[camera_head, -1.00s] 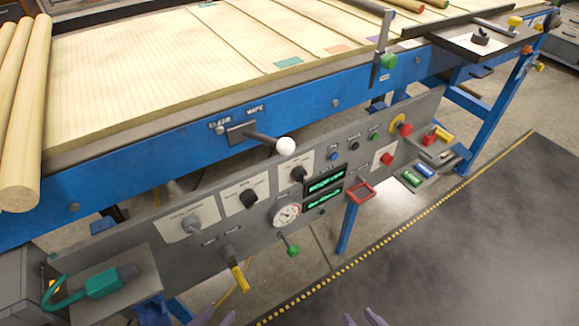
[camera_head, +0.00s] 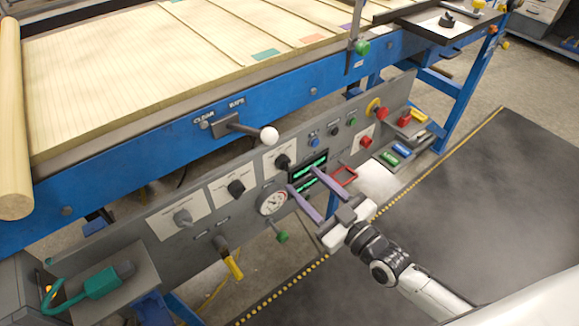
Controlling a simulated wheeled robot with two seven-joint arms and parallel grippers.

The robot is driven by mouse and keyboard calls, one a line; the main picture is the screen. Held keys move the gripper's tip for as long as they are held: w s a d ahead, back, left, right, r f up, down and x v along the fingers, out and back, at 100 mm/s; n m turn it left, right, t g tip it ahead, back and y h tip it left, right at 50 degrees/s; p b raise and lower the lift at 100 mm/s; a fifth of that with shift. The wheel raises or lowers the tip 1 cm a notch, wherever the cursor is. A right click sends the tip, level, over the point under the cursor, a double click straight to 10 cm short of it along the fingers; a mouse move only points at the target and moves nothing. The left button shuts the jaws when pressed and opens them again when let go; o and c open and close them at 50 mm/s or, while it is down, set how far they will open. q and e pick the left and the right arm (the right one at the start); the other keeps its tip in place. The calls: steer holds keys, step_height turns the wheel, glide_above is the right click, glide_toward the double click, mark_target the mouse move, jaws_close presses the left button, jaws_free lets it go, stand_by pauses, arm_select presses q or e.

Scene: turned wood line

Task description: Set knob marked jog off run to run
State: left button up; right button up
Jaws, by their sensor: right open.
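My left gripper is not in view.
A white-balled lever (camera_head: 268,135) juts out above the knobs. A round gauge (camera_head: 271,202), a green-knobbed lever (camera_head: 281,237) and a yellow-handled lever (camera_head: 232,265) lie below. Red buttons (camera_head: 366,141) and a red frame (camera_head: 345,176) are to the right. Dark floor mat (camera_head: 480,210) is clear.

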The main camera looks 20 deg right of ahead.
mark_target(289, 167)
steer(key=x, duration=0.6)
steer(key=shift+w+a, duration=0.15)
steer(key=shift+w, duration=0.2)
steer(key=c, duration=1.1)
